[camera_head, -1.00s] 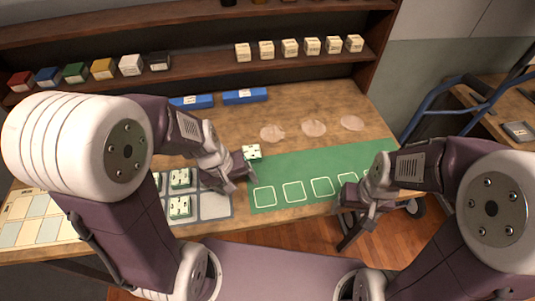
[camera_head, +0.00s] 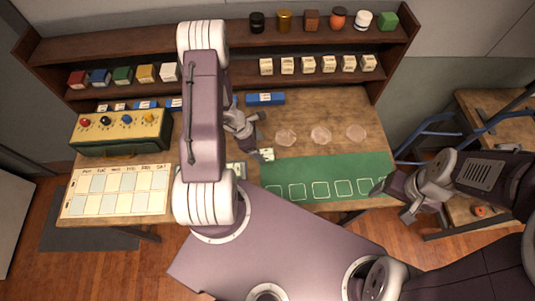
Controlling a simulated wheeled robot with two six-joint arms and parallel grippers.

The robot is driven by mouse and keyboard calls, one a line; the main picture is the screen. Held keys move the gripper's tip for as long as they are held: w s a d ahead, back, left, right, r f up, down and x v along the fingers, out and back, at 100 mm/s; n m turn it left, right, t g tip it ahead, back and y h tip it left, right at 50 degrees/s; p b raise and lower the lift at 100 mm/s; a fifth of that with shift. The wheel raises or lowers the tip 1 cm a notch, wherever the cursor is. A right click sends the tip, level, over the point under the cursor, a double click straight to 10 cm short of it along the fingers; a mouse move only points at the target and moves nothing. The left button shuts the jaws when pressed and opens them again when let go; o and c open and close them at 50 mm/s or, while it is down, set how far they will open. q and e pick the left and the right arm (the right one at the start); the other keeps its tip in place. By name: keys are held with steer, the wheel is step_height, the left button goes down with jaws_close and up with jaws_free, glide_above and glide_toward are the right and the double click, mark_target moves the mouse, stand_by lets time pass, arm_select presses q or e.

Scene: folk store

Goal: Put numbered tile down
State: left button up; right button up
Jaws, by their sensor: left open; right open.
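A pale numbered tile (camera_head: 267,155) lies at the upper left corner of the green mat (camera_head: 330,168); its marking is too small to read. My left gripper (camera_head: 248,134) is open, above and left of this tile in the picture, and looks apart from it. More pale tiles (camera_head: 238,169) show in part beside my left arm, which hides most of that area. The mat has a row of white outlined squares along its near edge, and they look empty. My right gripper (camera_head: 391,201) is open and empty by the mat's near right corner.
Three pale round discs (camera_head: 321,135) lie behind the mat. A yellow-faced box with knobs (camera_head: 121,132) and a weekday chart (camera_head: 117,192) are at the left. Blue blocks (camera_head: 265,99) lie at the back. Shelves (camera_head: 240,75) hold coloured and cream blocks and jars.

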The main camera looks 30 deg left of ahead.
mark_target(267, 154)
arm_select(q)
steer(key=shift+w+d+f, duration=0.15)
steer(key=shift+w+f, duration=0.15)
steer(key=shift+f, duration=0.3)
steer(key=x, duration=0.1)
steer(key=p+x, duration=0.1)
steer(key=x, duration=0.2)
steer(key=shift+s+f, duration=0.1)
steer(key=shift+s, duration=0.2)
steer(key=shift+w+d+f, duration=0.1)
steer(key=shift+w+f, duration=0.15)
steer(key=shift+f, duration=0.2)
steer(key=shift+s, duration=0.1)
steer(key=c, duration=1.6)
steer(key=shift+r, duration=0.1)
step_height(267, 154, up, 4)
steer(key=shift+d+b, duration=0.15)
steer(key=shift+b, duration=0.45)
steer(key=d+r+b, duration=0.2)
steer(key=d+r, duration=0.5)
steer(key=d, duration=0.4)
steer(key=shift+s+d+b, duration=0.2)
steer(key=shift+s+b, duration=0.05)
steer(key=shift+b, duration=0.05)
